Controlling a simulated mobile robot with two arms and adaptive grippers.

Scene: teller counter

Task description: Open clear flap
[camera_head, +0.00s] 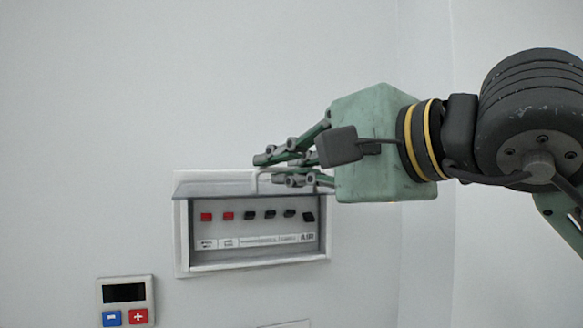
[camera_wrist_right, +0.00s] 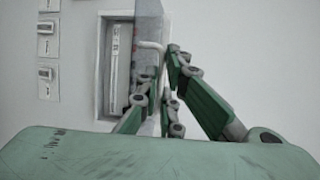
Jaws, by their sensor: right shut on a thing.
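The clear flap (camera_head: 215,188) is raised along the top of the recessed switch panel (camera_head: 184,240) on the wall and sticks outward. It also shows nearly edge-on in the right wrist view (camera_wrist_right: 148,28). A pale bent handle (camera_wrist_right: 152,46) is on the flap, and its end shows beside my fingers in the head view (camera_head: 256,178). My right gripper (camera_head: 268,169) comes in from the right. Its green fingers (camera_wrist_right: 160,76) are shut on the handle, and they partly hide where they touch it. My left gripper is not in view.
Red and black switches (camera_head: 249,215) sit inside the panel. A small keypad (camera_head: 126,300) with a dark display and blue and red buttons is on the wall, lower left. Several wall switches (camera_wrist_right: 46,47) show at the wrist view's left.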

